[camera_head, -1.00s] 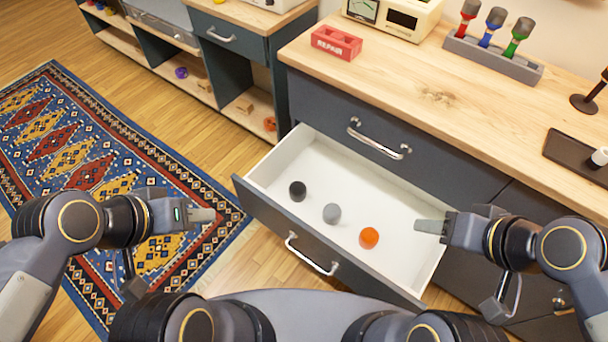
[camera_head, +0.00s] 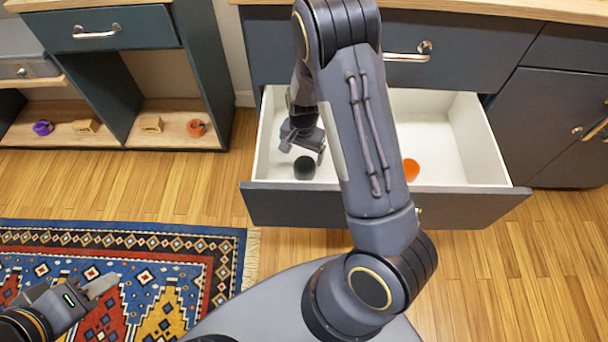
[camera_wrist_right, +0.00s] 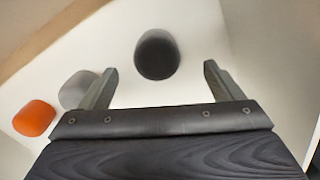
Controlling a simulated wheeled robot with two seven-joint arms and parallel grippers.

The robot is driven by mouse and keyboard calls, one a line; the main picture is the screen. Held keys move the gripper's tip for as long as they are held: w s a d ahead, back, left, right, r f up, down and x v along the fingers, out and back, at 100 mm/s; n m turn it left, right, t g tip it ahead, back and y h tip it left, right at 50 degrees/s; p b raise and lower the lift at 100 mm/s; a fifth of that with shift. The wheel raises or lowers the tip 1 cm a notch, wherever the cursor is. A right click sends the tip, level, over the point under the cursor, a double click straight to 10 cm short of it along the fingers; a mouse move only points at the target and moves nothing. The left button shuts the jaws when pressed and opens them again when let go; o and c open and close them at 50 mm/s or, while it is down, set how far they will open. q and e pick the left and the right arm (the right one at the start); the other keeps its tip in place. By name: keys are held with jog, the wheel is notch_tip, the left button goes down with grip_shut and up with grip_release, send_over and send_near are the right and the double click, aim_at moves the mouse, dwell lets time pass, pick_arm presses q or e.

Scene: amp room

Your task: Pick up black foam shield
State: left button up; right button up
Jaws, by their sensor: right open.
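The black foam shield (camera_head: 304,168) is a small dark round piece in the left part of the open white drawer. In the right wrist view the black foam shield (camera_wrist_right: 157,54) lies ahead of my fingers, roughly between their lines and apart from both. My right gripper (camera_head: 304,146) reaches down into the drawer just above and beside it, fingers apart and empty; it also shows in the wrist view (camera_wrist_right: 155,85). My left gripper (camera_head: 103,286) is over the rug at the lower left, far from the drawer; its finger gap is unclear.
An orange foam piece (camera_head: 411,170) lies further right in the drawer (camera_head: 470,150); a grey one (camera_wrist_right: 77,90) sits between in the wrist view. Drawer walls surround my right gripper. Small items lie on the shelf (camera_head: 170,130) at left.

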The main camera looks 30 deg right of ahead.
aim_at(304, 164)
jog(key=f, duration=0.3)
jog(key=shift+d+f+b, duration=0.2)
jog(key=shift+f+b, duration=0.2)
notch_tip(304, 164, down, 6)
jog(key=shift+r+b, duration=0.2)
jog(key=shift+b, duration=0.9)
jog(key=shift+r, duration=0.1)
jog(key=c, duration=1)
